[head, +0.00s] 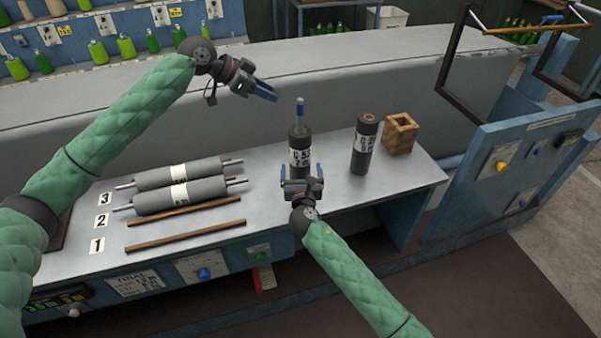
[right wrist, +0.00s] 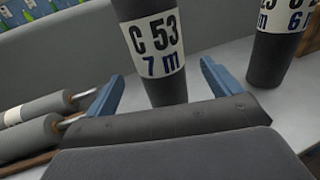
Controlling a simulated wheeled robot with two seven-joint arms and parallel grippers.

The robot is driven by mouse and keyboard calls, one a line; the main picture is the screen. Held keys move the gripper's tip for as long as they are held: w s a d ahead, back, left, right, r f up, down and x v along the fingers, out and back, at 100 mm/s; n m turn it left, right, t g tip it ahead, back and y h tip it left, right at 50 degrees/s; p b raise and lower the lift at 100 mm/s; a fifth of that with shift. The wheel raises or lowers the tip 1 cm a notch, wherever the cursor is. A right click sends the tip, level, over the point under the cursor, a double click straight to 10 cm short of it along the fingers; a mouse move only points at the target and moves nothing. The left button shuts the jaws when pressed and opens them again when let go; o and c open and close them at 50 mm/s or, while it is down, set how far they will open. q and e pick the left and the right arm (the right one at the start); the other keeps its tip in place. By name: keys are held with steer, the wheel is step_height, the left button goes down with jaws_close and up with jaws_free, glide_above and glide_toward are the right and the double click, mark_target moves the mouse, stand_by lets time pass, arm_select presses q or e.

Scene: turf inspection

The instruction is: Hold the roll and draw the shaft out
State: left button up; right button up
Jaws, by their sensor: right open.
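A dark roll (head: 299,143) stands upright on the grey bench, with a white label. A shaft (head: 300,112) with a blue upper end sticks up out of its top. In the right wrist view the roll (right wrist: 152,88) carries the label "C 53 7 m". My right gripper (head: 301,172) is open at the near side of the roll, low down. Its blue fingers point toward the roll, one on each side; contact cannot be told. My left gripper (head: 266,91) is in the air, left of and above the shaft, empty. Its finger gap is unclear.
A second upright roll (head: 365,145) and an open wooden box (head: 401,134) stand to the right. Two rolls with shafts (head: 181,184) lie at the left by wooden strips (head: 186,237) and number cards. A padded grey ledge (head: 330,85) runs behind the bench.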

mark_target(300, 157)
steer(key=shift+w+a, duration=0.2)
steer(key=shift+w, duration=3.15)
steer(key=shift+c, duration=0.4)
